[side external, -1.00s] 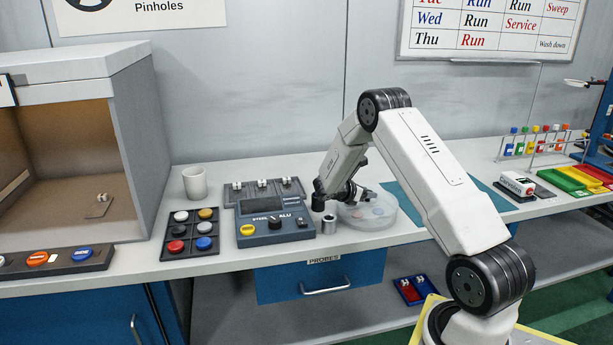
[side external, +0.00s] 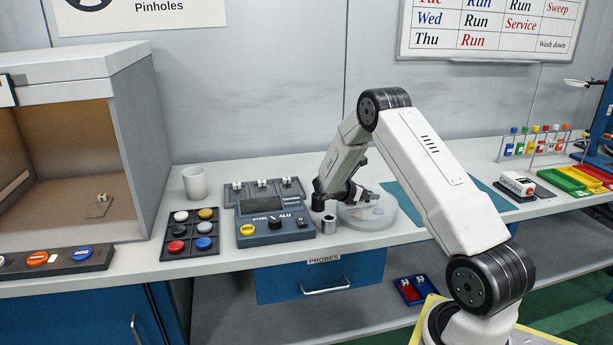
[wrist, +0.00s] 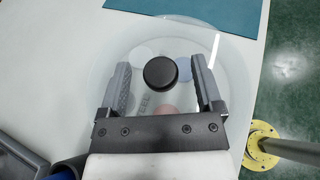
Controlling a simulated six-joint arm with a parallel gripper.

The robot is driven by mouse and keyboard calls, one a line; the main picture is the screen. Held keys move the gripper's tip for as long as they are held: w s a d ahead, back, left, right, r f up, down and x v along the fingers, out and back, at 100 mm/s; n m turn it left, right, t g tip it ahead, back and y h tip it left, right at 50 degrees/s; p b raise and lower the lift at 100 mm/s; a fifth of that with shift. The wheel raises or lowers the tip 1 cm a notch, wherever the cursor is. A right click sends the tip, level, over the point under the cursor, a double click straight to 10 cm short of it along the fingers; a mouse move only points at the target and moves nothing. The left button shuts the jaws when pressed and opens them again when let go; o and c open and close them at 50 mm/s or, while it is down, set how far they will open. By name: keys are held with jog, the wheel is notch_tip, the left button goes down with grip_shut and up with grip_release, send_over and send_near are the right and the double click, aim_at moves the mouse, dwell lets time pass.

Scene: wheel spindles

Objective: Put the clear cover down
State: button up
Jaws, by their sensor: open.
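The clear cover (wrist: 210,40) is a round transparent piece with a black knob (wrist: 161,72), seen from above in the wrist view. It also shows in the side view (side external: 378,217), low at the bench top. Pale, blue and reddish discs and part of the word "STEEL" show through it. My gripper (wrist: 161,64) is open, with one finger on each side of the knob and a visible gap to both. In the side view my gripper (side external: 360,193) is just above the cover and partly hides it. The cover's exact contact underneath is unclear.
The meter box (side external: 275,222) and a small metal cylinder (side external: 329,224) stand left of the cover. A teal mat (side external: 405,198) lies behind and to the right. The bench's front edge is close in front. A white cup (side external: 195,183) stands farther left.

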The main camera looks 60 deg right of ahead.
jog(key=v, duration=1.1)
jog(key=shift+w+a, duration=0.2)
jog(key=shift+a, duration=0.15)
jog(key=shift+r, duration=0.1)
jog(key=s+a+m+t+y, duration=0.2)
jog(key=s+a+m+y, duration=0.1)
jog(key=a, duration=0.7)
jog(key=s+a+m+t+y, duration=0.3)
jog(key=s+a+m+y, duration=0.1)
jog(key=a, duration=0.7)
jog(key=s+a+m+t+y, duration=0.2)
jog(key=a+m+y, duration=0.3)
jog(key=a, duration=0.6)
jog(key=shift+s+m+t, duration=0.3)
jog(key=shift+s+m, duration=0.5)
jog(key=shift+s, duration=0.05)
jog(key=shift+r, duration=0.15)
